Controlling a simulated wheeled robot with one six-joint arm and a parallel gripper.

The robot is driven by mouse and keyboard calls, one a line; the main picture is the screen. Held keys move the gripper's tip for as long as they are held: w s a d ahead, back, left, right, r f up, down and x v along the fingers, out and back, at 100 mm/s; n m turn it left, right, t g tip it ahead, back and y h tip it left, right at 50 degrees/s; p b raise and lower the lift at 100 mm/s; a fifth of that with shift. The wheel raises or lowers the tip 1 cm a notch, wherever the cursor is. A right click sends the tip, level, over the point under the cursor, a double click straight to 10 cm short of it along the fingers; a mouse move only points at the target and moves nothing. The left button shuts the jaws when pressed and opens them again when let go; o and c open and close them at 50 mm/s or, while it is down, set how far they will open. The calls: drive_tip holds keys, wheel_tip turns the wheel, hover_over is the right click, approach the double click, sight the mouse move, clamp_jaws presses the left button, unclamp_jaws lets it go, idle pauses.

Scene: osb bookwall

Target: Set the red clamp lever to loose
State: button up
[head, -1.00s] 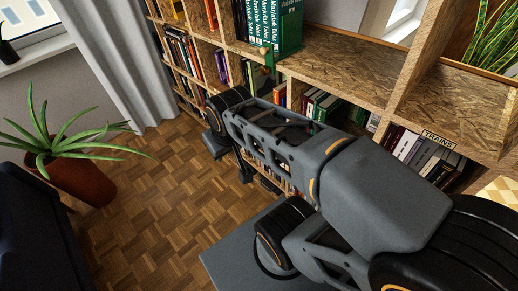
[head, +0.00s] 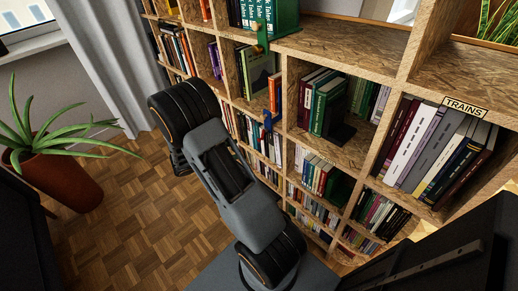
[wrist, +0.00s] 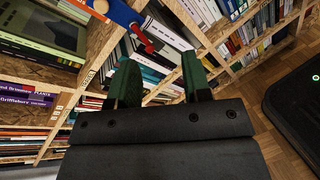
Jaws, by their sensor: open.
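The red clamp lever (wrist: 143,39) shows in the wrist view as a small red bar at the top, sticking out from a blue clamp (wrist: 122,12) at a shelf edge. A blue piece, apparently the same clamp (head: 268,122), sits on the shelf front in the head view; I cannot make out the red lever there. My gripper (wrist: 160,62) is open, its two green-padded fingers apart with nothing held between them. The lever lies beyond the fingertips, and I see no contact. In the head view the gripper is hidden behind my arm.
The wooden bookshelf (head: 350,38) fills the right side. A green clamp (head: 263,45) is on a higher shelf. A TRAINS label (head: 465,107) marks the compartment at right. A potted plant (head: 60,180) stands at left. The parquet floor (head: 135,215) between is clear.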

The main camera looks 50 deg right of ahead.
sight(259, 140)
drive_tip(key=w+d+f+n+t+h+b, duration=0.25)
drive_tip(key=f+n, duration=0.25)
drive_tip(key=f, duration=0.4)
drive_tip(key=shift+t+h, duration=0.35)
drive_tip(key=shift+t, duration=0.1)
drive_tip(key=d, duration=1.3)
drive_tip(key=shift+s, duration=0.15)
drive_tip(key=shift+c, duration=0.3)
